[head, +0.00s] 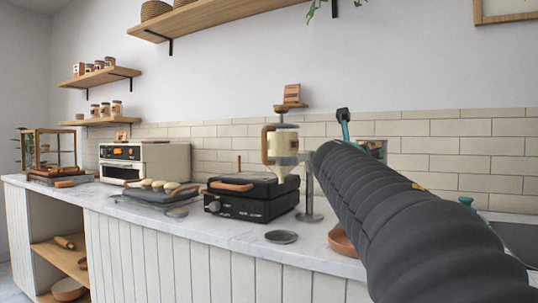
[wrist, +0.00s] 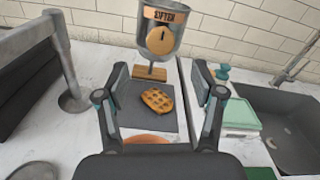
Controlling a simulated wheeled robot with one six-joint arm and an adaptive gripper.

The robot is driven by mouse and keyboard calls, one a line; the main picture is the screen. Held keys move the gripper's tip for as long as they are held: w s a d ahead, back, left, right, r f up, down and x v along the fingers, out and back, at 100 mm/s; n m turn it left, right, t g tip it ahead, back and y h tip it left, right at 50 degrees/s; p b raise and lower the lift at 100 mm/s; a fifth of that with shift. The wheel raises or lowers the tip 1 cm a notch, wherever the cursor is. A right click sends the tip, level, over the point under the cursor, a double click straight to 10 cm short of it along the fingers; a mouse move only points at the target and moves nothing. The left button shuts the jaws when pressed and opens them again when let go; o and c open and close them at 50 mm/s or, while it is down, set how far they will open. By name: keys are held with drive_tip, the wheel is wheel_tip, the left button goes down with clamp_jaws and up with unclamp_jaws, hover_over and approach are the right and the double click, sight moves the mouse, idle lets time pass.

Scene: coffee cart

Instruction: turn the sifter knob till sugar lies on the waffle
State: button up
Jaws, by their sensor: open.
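In the wrist view the sifter is a clear-grey cup (wrist: 181,40) with a wooden "SIFTER" label. Its round wooden knob (wrist: 160,40) has a dark upright mark. A golden-brown waffle (wrist: 157,99) lies on a dark grey mat (wrist: 136,122) below and nearer than the sifter; its top looks plain brown. My gripper (wrist: 160,72) is open and empty, its fingers to either side of the waffle in the picture, with the knob beyond the tips. In the head view my arm hides the waffle and most of the sifter area.
A teal-lidded box (wrist: 238,114) and a dark sink (wrist: 285,130) lie to the right. A metal stand (wrist: 70,75) rises at left. In the head view a black waffle iron (head: 250,197), a batter dispenser (head: 283,145) and an orange bowl (head: 341,243) stand on the counter.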

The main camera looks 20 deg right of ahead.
drive_tip(key=x, duration=0.8)
drive_tip(key=shift+d+p, duration=0.3)
drive_tip(key=shift+p, duration=0.1)
drive_tip(key=shift+w, duration=0.15)
drive_tip(key=c, duration=1.1)
